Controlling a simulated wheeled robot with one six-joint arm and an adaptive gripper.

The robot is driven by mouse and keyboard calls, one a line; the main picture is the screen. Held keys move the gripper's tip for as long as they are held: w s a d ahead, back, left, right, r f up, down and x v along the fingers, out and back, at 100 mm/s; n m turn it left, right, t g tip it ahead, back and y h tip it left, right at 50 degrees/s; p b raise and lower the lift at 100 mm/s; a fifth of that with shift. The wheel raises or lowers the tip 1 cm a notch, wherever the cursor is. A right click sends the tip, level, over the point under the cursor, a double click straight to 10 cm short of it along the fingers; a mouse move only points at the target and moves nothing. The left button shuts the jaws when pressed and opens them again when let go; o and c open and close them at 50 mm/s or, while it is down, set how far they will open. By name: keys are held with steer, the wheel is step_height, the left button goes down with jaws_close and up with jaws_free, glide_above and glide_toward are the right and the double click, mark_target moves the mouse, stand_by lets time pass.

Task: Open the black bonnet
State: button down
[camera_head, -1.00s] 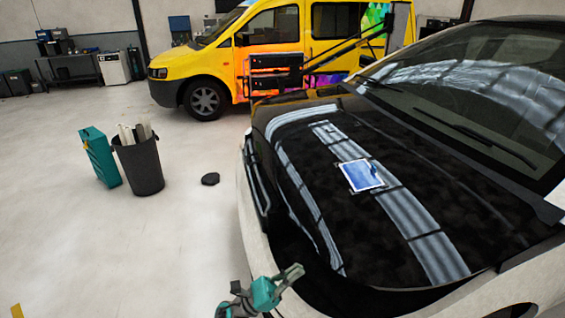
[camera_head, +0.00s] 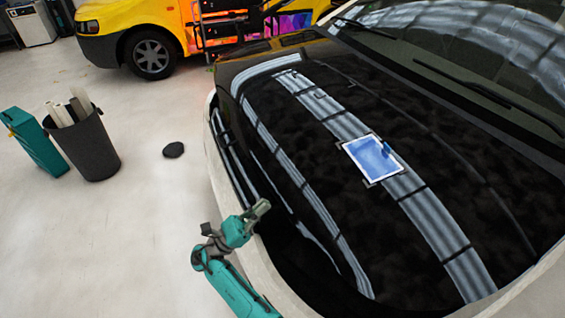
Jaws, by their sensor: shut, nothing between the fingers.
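The black bonnet (camera_head: 310,178) of a white car fills the middle and right of the view. A dark gap shows along its front edge, at the lower middle; I cannot tell how far the bonnet is raised there. A blue-and-white sheet (camera_head: 372,160) lies on the bonnet. My gripper (camera_head: 262,207) is shut and empty, at the front of the car beside the bonnet's front edge. I cannot tell whether its fingertips touch the car. My teal arm reaches up from the bottom of the picture.
A dark bin (camera_head: 88,147) with pale rolls and a teal box (camera_head: 35,143) stand on the floor at left. A small black object (camera_head: 173,150) lies on the floor. A yellow van (camera_head: 150,38) stands behind.

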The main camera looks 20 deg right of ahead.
steer(key=a+r+x, duration=0.2)
steer(key=x, duration=1)
steer(key=shift+d+r, duration=0.25)
steer(key=shift+d, duration=0.05)
steer(key=shift+s+r, duration=0.1)
stand_by(1.3)
